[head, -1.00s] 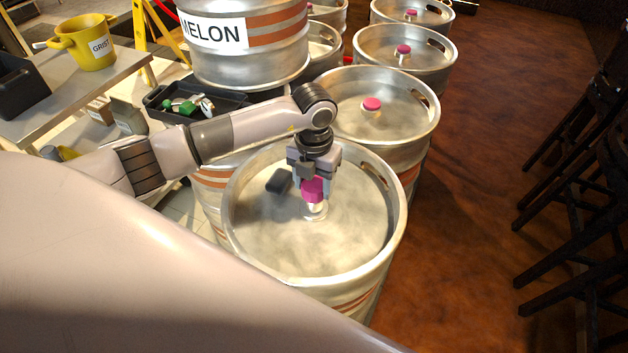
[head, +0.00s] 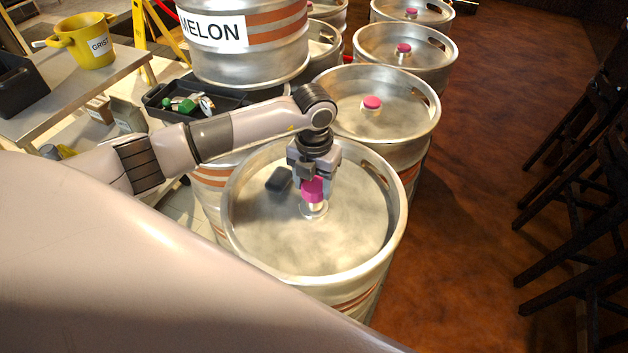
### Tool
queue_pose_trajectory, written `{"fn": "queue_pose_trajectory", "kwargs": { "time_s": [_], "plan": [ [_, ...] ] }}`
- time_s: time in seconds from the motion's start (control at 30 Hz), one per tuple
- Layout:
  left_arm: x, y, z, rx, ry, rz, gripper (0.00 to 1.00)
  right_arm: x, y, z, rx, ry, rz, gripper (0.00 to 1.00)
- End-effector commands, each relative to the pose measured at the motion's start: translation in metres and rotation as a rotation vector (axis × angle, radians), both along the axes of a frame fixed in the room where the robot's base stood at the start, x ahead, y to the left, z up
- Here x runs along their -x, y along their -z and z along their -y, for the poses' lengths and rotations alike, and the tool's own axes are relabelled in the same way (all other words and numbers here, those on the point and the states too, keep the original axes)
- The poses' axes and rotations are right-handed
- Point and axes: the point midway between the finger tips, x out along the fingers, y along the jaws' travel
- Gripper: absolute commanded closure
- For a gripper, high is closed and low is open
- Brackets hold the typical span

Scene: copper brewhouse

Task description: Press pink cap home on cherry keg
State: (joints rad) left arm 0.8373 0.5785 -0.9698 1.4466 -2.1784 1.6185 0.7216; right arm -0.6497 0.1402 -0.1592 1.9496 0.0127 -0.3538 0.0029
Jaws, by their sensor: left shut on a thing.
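A pink cap (head: 313,190) is held between the fingers of my left gripper (head: 313,187), which points straight down. The cap is at the top of the short pale neck (head: 314,209) in the middle of the nearest keg's top. I cannot tell whether the cap touches the neck or sits fully on it. The nearest keg (head: 290,255) is steel with an orange-brown band on its side; no cherry label shows on it. My right gripper is not in view.
Another keg (head: 395,125) with a pink cap (head: 372,103) stands right behind. A black tray (head: 160,97) and the MELON keg (head: 250,60) are back left. Dark stools (head: 570,200) line the right; floor between is clear.

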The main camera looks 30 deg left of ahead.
Motion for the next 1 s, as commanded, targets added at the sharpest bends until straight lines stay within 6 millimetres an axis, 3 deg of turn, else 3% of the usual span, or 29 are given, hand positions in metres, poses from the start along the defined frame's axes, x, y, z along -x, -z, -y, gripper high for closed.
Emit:
{"fn": "queue_pose_trajectory", "kwargs": {
  "time_s": [1.0],
  "plan": [
    [0.000, 0.024, 0.000, 0.000, 0.000, 0.000, 0.79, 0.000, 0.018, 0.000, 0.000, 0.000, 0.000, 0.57]
  ]
}}
